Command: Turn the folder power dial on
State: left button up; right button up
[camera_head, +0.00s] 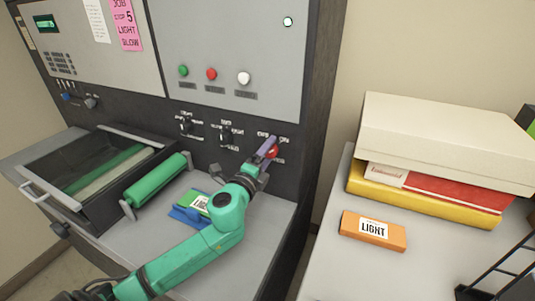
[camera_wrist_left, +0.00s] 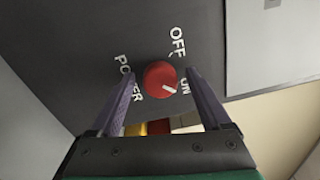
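The red power dial (camera_head: 273,153) is on the dark lower panel of the machine, at the right, partly hidden by my left gripper (camera_head: 266,149). In the left wrist view the dial (camera_wrist_left: 158,76) shows whole, with OFF above right, ON to its right and POWER to its left. Its white pointer mark points down and right, toward the ON side. My left gripper (camera_wrist_left: 161,76) is open, its purple fingers on either side of the dial with a visible gap to each. I cannot tell how deep the fingertips reach. My right gripper is not in view.
Two black knobs (camera_head: 225,136) sit left of the dial. Below are a green roller (camera_head: 157,180), a tray (camera_head: 95,220) and green and blue packets (camera_head: 195,207). At right a side table holds an orange LIGHT box (camera_head: 373,231) and stacked boxes (camera_head: 445,140).

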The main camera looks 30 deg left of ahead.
pick_arm(q)
jog(key=shift+s, duration=0.1)
jog(key=shift+s+f, duration=0.2)
jog(key=shift+s, duration=0.15)
jog(key=s+b, duration=0.3)
jog(key=s, duration=1)
jog(key=shift+s+d, duration=0.4)
jog(key=shift+f, duration=0.1)
